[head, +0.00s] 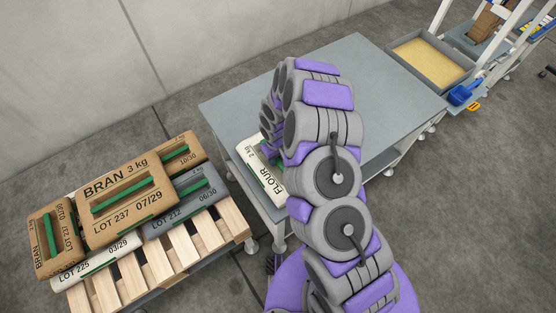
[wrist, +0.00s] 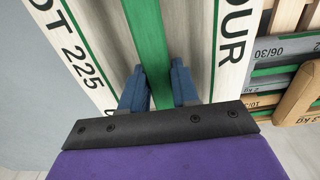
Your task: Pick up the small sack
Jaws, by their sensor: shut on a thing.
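The small sack (head: 256,168) is white with green stripes and marked FLOUR 2 kg. In the head view it is at the near left edge of the grey table (head: 228,105), partly hidden behind my arm. In the wrist view the sack (wrist: 205,45) fills the upper middle, with its green strap handle (wrist: 148,40) running down the centre. My gripper (wrist: 157,85) is shut on the strap, with a blue finger on each side of it. Whether the sack rests on the table or hangs just above it, I cannot tell.
A wooden pallet (head: 160,268) at the left holds several sacks, including a brown BRAN sack (head: 125,200) on top and a grey sack (head: 183,200). A grey bin of yellow grain (head: 430,62) stands beyond the table. The table's far part is clear.

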